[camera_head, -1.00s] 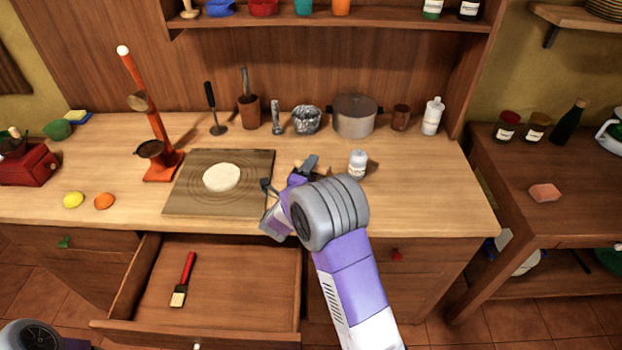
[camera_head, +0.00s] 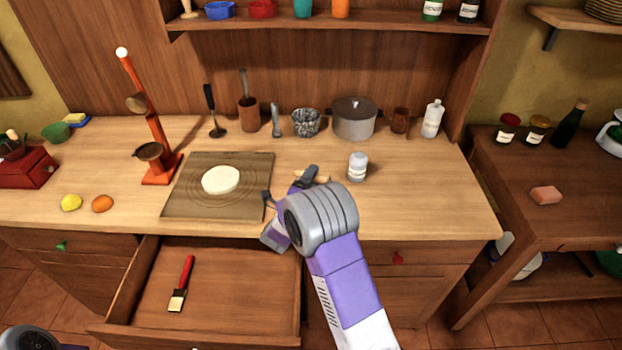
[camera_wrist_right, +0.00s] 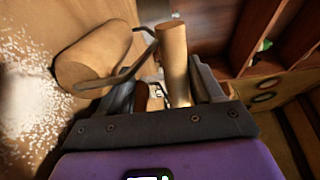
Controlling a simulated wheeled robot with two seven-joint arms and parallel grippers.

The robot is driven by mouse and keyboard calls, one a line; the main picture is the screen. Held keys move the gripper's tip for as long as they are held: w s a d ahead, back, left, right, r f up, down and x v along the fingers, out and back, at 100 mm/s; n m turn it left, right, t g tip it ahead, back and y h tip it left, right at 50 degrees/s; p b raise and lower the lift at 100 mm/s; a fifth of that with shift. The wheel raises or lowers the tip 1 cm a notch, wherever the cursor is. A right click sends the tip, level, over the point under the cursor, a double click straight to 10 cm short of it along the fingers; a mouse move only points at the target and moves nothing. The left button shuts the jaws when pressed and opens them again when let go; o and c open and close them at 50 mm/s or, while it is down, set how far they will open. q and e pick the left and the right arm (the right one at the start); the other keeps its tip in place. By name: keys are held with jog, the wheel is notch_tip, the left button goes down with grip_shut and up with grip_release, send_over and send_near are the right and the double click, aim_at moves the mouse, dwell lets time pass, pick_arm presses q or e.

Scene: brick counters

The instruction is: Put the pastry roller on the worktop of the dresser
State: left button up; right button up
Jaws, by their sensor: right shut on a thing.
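The pastry roller shows in the right wrist view as a thick wooden cylinder (camera_wrist_right: 95,55) with a bent metal rod and a wooden handle (camera_wrist_right: 172,58). My right gripper (camera_wrist_right: 165,92) is shut on it near the handle. In the head view my right gripper (camera_head: 287,190) is low over the front of the dresser's worktop (camera_head: 420,190), right of the pastry board. Only a small tan bit of the roller (camera_head: 321,178) shows past the fingers; the gripper hides the rest. I cannot tell whether the roller touches the worktop. My left gripper is out of view.
A drawer (camera_head: 230,275) with a red brush stands open below. The worktop's front right is clear. A pot (camera_head: 354,120) and jars line the back.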

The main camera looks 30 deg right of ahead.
jog(key=shift+o, duration=1.2)
jog(key=shift+f, duration=0.25)
jog(key=shift+r, duration=0.1)
jog(key=shift+w+r, duration=0.1)
jog(key=shift+r, duration=0.05)
jog(key=shift+r, duration=0.25)
jog(key=p+v, duration=0.1)
jog(key=v, duration=0.3)
jog(key=p+v, duration=0.1)
jog(key=v, duration=0.7)
jog(key=shift+r+p, duration=0.35)
jog(key=shift+p, duration=0.05)
